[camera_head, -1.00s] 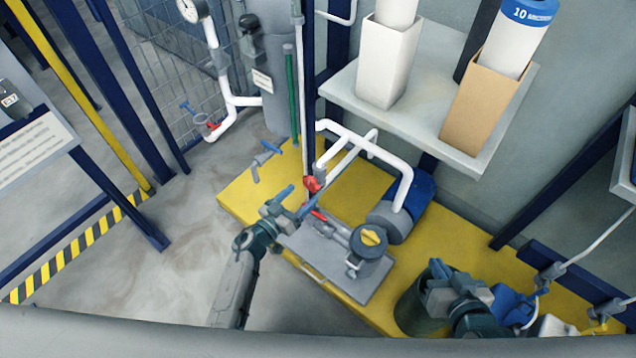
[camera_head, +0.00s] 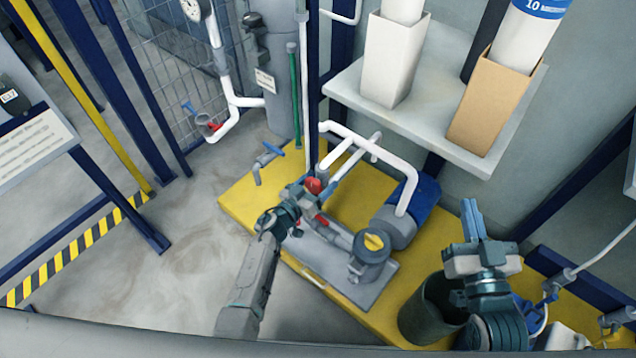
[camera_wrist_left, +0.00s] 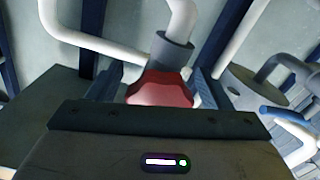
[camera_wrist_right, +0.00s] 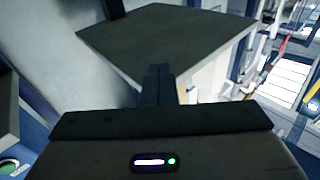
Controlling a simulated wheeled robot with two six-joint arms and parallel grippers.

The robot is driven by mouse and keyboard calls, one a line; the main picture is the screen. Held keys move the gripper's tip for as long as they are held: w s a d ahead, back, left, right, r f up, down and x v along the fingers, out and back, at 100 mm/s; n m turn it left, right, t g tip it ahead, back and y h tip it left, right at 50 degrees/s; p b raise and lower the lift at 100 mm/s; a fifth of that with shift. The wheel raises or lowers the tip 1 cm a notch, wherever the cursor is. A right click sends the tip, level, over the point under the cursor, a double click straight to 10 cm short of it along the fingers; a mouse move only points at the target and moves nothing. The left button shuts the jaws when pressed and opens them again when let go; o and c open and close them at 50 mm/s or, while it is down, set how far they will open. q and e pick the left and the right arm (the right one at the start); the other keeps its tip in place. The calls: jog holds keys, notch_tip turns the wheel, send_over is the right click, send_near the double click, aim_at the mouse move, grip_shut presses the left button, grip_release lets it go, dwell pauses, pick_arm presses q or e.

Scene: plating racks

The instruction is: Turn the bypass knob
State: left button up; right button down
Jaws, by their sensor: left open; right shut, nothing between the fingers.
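A red knob (camera_head: 313,186), which I take for the bypass knob, sits on the pipework above the yellow platform. My left gripper (camera_head: 316,191) is open at the red knob, with a blue finger on either side of it. In the left wrist view the red knob (camera_wrist_left: 160,90) lies between the two fingers, below a grey collar and white pipe. I cannot tell whether the fingers touch it. My right gripper (camera_head: 471,220) is shut and empty, pointing up above the dark green bin. In the right wrist view its fingers (camera_wrist_right: 158,80) are together.
The pump with a yellow-marked cap (camera_head: 374,243) and a blue motor (camera_head: 417,196) stand right of the left gripper. A shelf (camera_head: 440,130) with filter boxes hangs above. The dark green bin (camera_head: 425,310) is beside my right arm. Bare floor (camera_head: 170,250) lies left.

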pick_arm(q)
jog(key=shift+c, duration=0.2)
jog(key=c, duration=0.9)
jog(key=m+p, duration=0.2)
jog(key=m, duration=0.2)
jog(key=shift+a, duration=0.1)
jog(key=shift+c, duration=0.2)
pick_arm(e)
jog(key=s+a+f+g, duration=0.1)
jog(key=s+f+g, duration=0.3)
jog(key=f, duration=0.6)
jog(key=g, duration=0.2)
jog(key=shift+s+f+g, duration=0.25)
jog(key=shift+s+g, duration=0.05)
jog(key=shift+s, duration=0.1)
pick_arm(q)
jog(key=o, duration=1)
